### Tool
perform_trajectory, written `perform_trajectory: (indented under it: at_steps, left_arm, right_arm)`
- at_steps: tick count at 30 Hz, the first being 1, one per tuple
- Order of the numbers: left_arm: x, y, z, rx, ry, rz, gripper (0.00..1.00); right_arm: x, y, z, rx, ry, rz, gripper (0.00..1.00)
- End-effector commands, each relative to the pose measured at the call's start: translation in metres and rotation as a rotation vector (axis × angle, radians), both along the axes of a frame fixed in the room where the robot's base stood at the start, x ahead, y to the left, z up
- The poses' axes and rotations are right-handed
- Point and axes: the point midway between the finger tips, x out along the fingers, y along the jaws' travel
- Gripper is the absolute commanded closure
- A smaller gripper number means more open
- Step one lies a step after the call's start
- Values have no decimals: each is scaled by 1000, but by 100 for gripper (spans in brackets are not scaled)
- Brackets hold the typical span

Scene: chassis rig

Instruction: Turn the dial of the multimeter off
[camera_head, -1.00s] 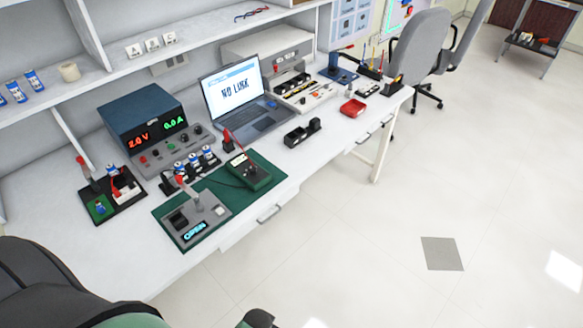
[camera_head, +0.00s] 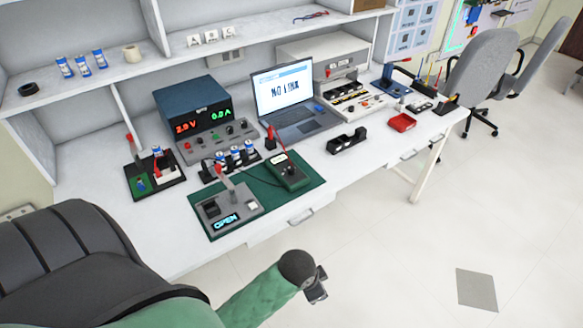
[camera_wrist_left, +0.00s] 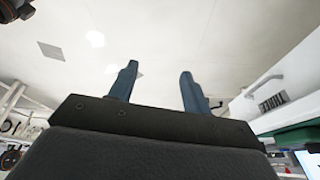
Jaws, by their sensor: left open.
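The multimeter (camera_head: 288,171) is a dark green box at the right end of a green mat (camera_head: 262,200) on the white bench. A red probe stands at its far side. A small pale patch shows on its face; the dial setting is too small to read. My left arm comes in from the lower left, its dark end low in front of the bench, well short of the multimeter. In the left wrist view my left gripper (camera_wrist_left: 158,70) is open and empty, its two blue-grey fingers apart over pale floor. My right gripper is not seen.
A grey unit (camera_head: 229,209) reading OPEN sits on the mat, left of the multimeter. Behind are a power supply (camera_head: 200,122), several blue-white cells (camera_head: 235,155) and a laptop (camera_head: 290,97). A black holder (camera_head: 347,141) stands to the right. The floor before the bench is clear.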

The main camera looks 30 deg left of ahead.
Motion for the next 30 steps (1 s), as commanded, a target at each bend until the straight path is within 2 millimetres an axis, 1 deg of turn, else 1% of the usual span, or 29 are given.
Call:
perform_trajectory:
  at_steps: [3,9,13,17,23,26,30]
  left_arm:
    - [13,-7,11,11,-20,-98,51]
    - [38,-20,27,40,-53,-315,51]
    - [60,-27,34,76,-74,-499,51]
    - [82,-28,37,117,-87,-679,51]
    - [117,-17,39,187,-87,-929,51]
    - [135,-5,40,222,-80,-1042,51]
    - [160,17,44,269,-63,-1187,51]
  right_arm:
    - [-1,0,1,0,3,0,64]
    - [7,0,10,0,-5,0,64]
    - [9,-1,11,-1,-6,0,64]
    - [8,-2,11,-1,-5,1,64]
    - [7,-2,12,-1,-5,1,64]
    - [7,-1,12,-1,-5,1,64]
    - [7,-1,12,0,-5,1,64]
